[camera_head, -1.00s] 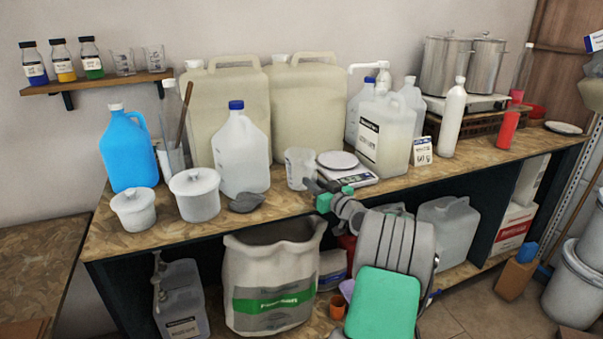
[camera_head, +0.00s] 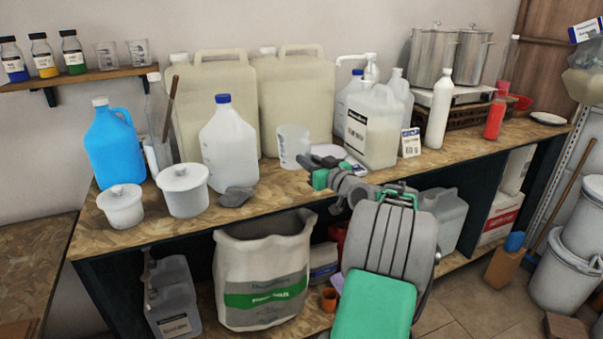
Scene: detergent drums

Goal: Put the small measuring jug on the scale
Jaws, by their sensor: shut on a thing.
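The small measuring jug (camera_head: 293,147) is a clear, pale vessel above the bench, left of the scale. My gripper (camera_head: 309,163) is shut on it at its lower right side and holds it upright, seemingly a little above the bench top. The fingertips are small and partly hidden by the green and grey wrist. The scale (camera_head: 329,151) has a round pale plate. It sits just right of the jug and behind my wrist, which hides much of its body. The plate looks empty where it shows.
A white jug with a blue cap (camera_head: 230,150) and a dark scoop (camera_head: 236,196) stand to the left. A large labelled canister (camera_head: 370,127) and a small sign (camera_head: 411,142) stand right of the scale. Big cream drums (camera_head: 296,100) are behind.

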